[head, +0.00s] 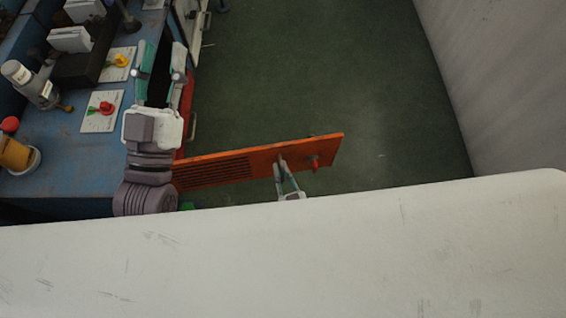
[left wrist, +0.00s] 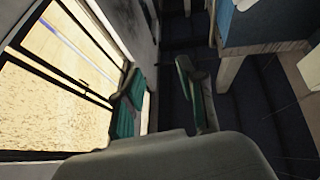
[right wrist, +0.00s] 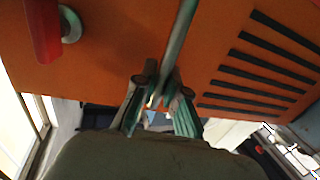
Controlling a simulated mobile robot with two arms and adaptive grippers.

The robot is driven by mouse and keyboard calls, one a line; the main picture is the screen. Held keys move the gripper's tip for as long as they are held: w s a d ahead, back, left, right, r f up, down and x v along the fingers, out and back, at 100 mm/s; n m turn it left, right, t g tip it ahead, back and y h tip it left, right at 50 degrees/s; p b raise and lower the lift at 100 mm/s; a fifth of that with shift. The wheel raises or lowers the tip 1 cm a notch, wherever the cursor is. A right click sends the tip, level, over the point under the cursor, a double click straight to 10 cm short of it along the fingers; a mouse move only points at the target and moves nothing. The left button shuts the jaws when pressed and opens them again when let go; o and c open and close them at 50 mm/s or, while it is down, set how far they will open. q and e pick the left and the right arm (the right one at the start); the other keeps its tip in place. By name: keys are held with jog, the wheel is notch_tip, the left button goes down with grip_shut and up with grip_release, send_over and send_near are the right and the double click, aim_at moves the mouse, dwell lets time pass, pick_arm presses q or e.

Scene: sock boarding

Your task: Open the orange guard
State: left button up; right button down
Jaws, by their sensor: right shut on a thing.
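The orange guard (head: 240,164) stands swung out from the blue machine (head: 75,165), over the green floor. It has dark slots near its machine end and a red knob (head: 314,163) near its free end. My right gripper (head: 281,163) is at the guard between the slots and the knob. In the right wrist view the guard (right wrist: 120,40) fills the top, and my right gripper (right wrist: 162,92) is shut on a grey-green bar handle (right wrist: 178,45) on its face. My left gripper (head: 160,72) is open and empty above the machine's right edge.
On the machine are a card with a red knob (head: 101,109), one with a yellow knob (head: 119,62), a grey cylinder (head: 38,85) and a yellow-and-red button (head: 14,150). A pale wall (head: 500,80) bounds the right. The green floor (head: 320,70) beyond the guard is clear.

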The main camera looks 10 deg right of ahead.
pick_arm(q)
notch_tip(320, 180, down, 6)
jog(key=w+g+y+p, duration=0.1)
jog(key=g, duration=0.3)
jog(key=shift+w, duration=0.15)
pick_arm(e)
jog(key=s+a, duration=0.1)
jog(key=s, duration=0.6)
jog(key=shift+s, duration=0.3)
jog(key=c, duration=1.2)
grip_release()
jog(key=s, duration=0.4)
jog(key=s+d, duration=0.1)
jog(key=s, duration=0.3)
jog(key=s+d, duration=0.1)
jog(key=s, duration=0.2)
jog(key=shift+s+d, duration=0.25)
jog(key=shift+s, duration=0.15)
